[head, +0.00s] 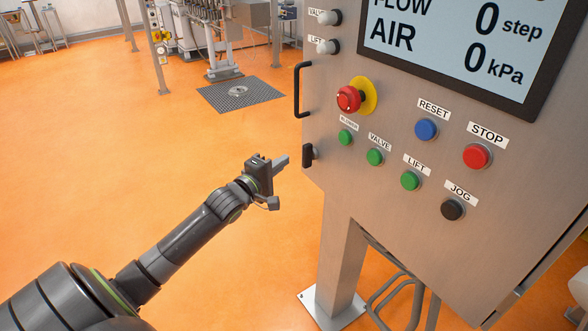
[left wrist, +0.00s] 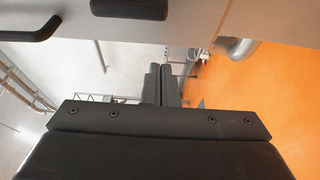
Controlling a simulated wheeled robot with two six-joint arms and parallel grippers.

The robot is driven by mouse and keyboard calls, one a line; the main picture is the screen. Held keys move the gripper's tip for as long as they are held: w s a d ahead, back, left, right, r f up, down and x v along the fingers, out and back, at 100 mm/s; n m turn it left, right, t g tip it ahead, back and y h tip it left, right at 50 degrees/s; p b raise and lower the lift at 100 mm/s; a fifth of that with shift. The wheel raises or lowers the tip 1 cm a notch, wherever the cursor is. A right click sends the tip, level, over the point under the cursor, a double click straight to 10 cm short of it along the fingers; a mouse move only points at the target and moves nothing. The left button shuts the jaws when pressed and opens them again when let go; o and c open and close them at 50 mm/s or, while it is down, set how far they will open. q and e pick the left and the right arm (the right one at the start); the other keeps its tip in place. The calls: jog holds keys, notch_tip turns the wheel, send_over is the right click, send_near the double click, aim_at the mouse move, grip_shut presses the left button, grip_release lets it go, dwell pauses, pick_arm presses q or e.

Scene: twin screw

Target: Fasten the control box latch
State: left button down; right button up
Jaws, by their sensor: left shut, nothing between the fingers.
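The control box (head: 385,190) is a steel cabinet at the right of the head view. Its latch (head: 308,157) is a small black handle low on the left edge of the front, upright in the head view. The latch seems to be the black block (left wrist: 129,8) at the top of the left wrist view. My left gripper (head: 281,162) is shut and empty, just left of the latch, with a small gap seen between them. Its closed fingers also show in the left wrist view (left wrist: 161,86). My right gripper is not in view.
A black bar handle (head: 298,90) stands above the latch, on the same edge. A red emergency stop (head: 349,99) and several buttons sit to the right. A steel leg (head: 343,265) stands below the box. The orange floor (head: 150,150) to the left is open.

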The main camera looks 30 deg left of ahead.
pick_arm(q)
jog(key=d, duration=0.1)
jog(key=d+p, duration=0.2)
jog(key=shift+w+d, duration=0.35)
jog(key=shift+d, duration=0.05)
jog(key=shift+w, duration=0.15)
